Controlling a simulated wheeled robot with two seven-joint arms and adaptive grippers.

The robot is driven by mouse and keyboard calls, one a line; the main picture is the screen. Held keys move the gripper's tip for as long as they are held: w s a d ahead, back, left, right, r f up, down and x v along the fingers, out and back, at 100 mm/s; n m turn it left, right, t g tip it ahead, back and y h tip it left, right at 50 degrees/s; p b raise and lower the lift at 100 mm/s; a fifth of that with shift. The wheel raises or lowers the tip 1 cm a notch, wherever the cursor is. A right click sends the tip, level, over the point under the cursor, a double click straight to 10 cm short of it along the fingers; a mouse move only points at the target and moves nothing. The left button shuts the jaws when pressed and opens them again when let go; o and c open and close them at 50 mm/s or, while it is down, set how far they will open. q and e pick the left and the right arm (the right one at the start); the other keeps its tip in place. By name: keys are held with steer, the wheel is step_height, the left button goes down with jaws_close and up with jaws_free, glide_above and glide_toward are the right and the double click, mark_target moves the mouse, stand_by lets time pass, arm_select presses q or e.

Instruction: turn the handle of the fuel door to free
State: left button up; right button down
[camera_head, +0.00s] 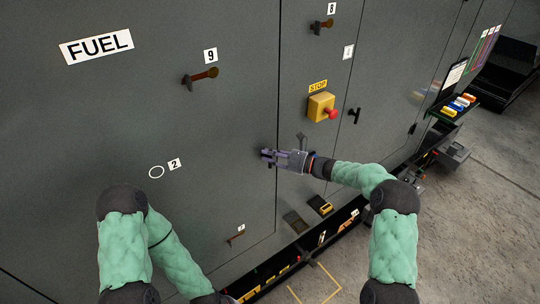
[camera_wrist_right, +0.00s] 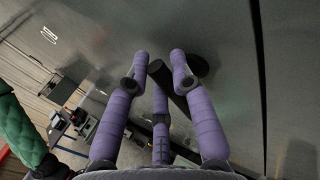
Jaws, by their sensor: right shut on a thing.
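The fuel door (camera_head: 80,110) is a large grey panel with a white FUEL label (camera_head: 97,46); a vertical seam marks its right edge. My right gripper (camera_head: 267,156) is at the door face just left of this seam. In the wrist view its purple fingers (camera_wrist_right: 160,62) are closed around a dark bar-shaped handle (camera_wrist_right: 176,86), which has a rounded dark base against the panel. In the head view the gripper mostly hides the handle, so its angle is hard to tell. My left arm reaches down at the bottom left; its gripper is out of frame.
Red-brown handles stand at label 9 (camera_head: 200,77) and label 8 (camera_head: 322,26). A yellow stop box with a red button (camera_head: 332,113) and a black handle (camera_head: 354,115) are right of the gripper. A ring (camera_head: 156,172) is at label 2. Open floor lies at right.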

mark_target(259, 162)
steer(key=n+b, duration=0.1)
steer(key=n+h+b, duration=0.1)
steer(key=shift+s+a+f+h+b, duration=0.15)
steer(key=shift+a+h+b, duration=0.15)
steer(key=shift+b, duration=0.1)
steer(key=shift+s+a+f+n+h+b, duration=0.1)
steer(key=shift+a+n+h+b, duration=0.05)
steer(key=shift+n+h+b, duration=0.35)
steer(key=shift+s+a+f+n+h+b, duration=0.1)
steer(key=shift+n+h+b, duration=0.2)
steer(key=shift+n+b, duration=0.25)
steer(key=n+h+b, duration=0.3)
steer(key=shift+s+a+f+t+b, duration=0.2)
steer(key=shift+a+f+t+b, duration=0.1)
steer(key=shift+f+b, duration=0.1)
steer(key=shift+s+f+n+h, duration=0.1)
steer(key=shift+f+n+h, duration=0.05)
steer(key=shift+n+h, duration=0.5)
steer(key=shift+a+f+n+t+h+b, duration=0.1)
steer(key=shift+f+n+t+h+b, duration=0.05)
steer(key=shift+n+t+h+b, duration=0.3)
steer(key=shift+f+n+t+h+p, duration=0.35)
steer(key=shift+n+t+h, duration=0.3)
steer(key=shift+n+h, duration=0.35)
steer(key=shift+f, duration=0.1)
steer(key=c, duration=1.3)
jaws_free()
